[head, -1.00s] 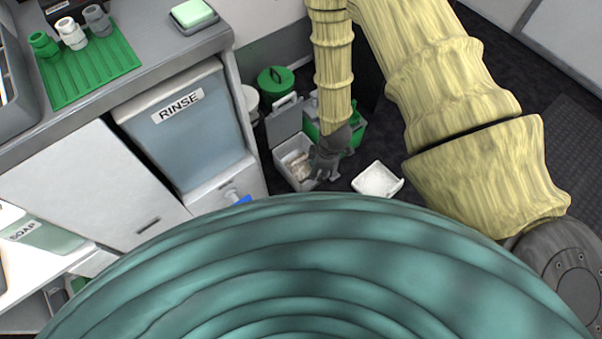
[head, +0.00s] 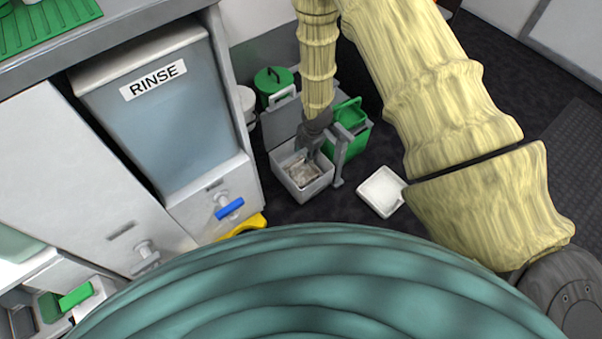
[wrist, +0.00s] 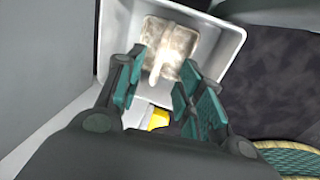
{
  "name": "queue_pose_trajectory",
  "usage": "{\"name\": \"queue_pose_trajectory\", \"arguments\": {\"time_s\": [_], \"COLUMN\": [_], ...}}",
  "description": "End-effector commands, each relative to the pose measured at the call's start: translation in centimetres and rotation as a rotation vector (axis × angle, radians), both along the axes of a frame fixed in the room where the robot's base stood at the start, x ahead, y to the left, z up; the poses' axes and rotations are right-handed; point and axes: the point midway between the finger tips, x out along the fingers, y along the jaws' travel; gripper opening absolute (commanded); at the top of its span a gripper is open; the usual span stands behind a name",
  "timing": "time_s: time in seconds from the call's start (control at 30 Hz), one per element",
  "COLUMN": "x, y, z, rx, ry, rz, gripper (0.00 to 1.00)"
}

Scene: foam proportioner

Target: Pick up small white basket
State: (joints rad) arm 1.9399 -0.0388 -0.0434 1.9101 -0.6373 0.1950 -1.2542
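A small white, shallow, square basket-like thing (head: 381,192) lies on the dark floor in the head view, right of my gripper and apart from it. My gripper (head: 317,150) points down at the open light grey bin (head: 305,190), by its right side. In the wrist view my gripper (wrist: 164,72) is open, with teal pads on its fingers and nothing held between them. Beyond the fingertips, a beige square thing with a pale handle-like bar (wrist: 168,50) lies inside the bin (wrist: 228,45). Whether the fingers touch the bin is unclear.
A green container (head: 345,140) stands close behind and right of my gripper. A green-lidded bucket (head: 272,82) is at the back. The cabinet with the RINSE tank (head: 160,115) and a blue-handled tap (head: 229,208) bounds the left.

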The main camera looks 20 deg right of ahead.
Motion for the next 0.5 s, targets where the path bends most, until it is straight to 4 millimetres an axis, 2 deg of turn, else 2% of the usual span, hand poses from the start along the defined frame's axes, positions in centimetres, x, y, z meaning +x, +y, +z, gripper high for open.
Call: {"name": "queue_pose_trajectory", "arguments": {"time_s": [0.03,0.2,0.5], "x": [0.0,0.5,0.8], "y": [0.1,0.2,0.3], "z": [-1.1,-3.4,-5.0], "rx": [0.0,0.001,0.001], "ry": [0.002,0.001,0.001], "rz": [0.0,-0.001,-0.003], "gripper": [0.37,0.37,0.37]}}
